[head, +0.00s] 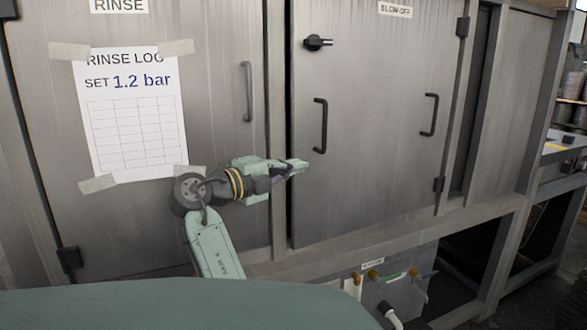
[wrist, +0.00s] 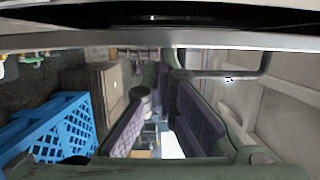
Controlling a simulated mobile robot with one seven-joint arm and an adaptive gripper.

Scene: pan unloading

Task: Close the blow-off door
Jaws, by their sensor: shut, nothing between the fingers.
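The blow-off door (head: 375,150) is a grey steel panel on the right in the head view, under a BLOW-OFF label (head: 395,10). It has a black latch knob (head: 318,42) at its upper left and two dark bar handles, one left (head: 320,125) and one right (head: 429,115). A dark gap runs down its left edge; I cannot tell how far the door stands from its frame. My gripper (head: 299,166) is shut and empty, its tip in front of the door's lower left edge, below the left handle. I cannot tell whether it touches. The wrist view shows my fingers (wrist: 165,85) close up.
The rinse door (head: 220,130) with a taped log sheet (head: 132,115) is on the left. A ledge (head: 400,235) runs below the doors, with valves and a box (head: 395,285) under it. The wrist view shows a blue crate (wrist: 60,135) at lower left.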

